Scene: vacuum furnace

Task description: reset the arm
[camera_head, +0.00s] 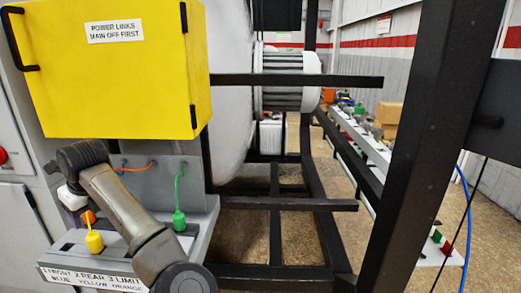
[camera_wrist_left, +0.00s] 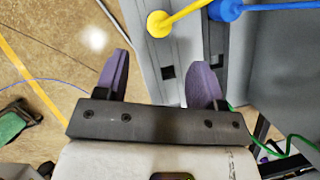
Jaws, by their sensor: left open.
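My left arm crosses the lower left of the head view, and its left gripper (camera_head: 73,198) is partly hidden behind the arm links. In the left wrist view the same gripper (camera_wrist_left: 161,65) shows two purple fingers wide apart with nothing between them. A yellow plug (camera_head: 94,241) stands on the grey link panel (camera_head: 62,246); it also shows just beyond the fingers in the left wrist view (camera_wrist_left: 158,24). A blue plug (camera_wrist_left: 225,10) is at the top of the wrist view. A green plug (camera_head: 179,219) hangs or sits at the panel's right. An orange piece (camera_head: 88,216) is beside the gripper.
A yellow cover (camera_head: 110,75) labelled "POWER LINKS MAIN OFF FIRST" overhangs the panel. A label plate (camera_head: 92,278) runs along the panel's front. Black frame bars (camera_head: 425,150) stand at the right. A bench with parts (camera_head: 365,135) is behind them.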

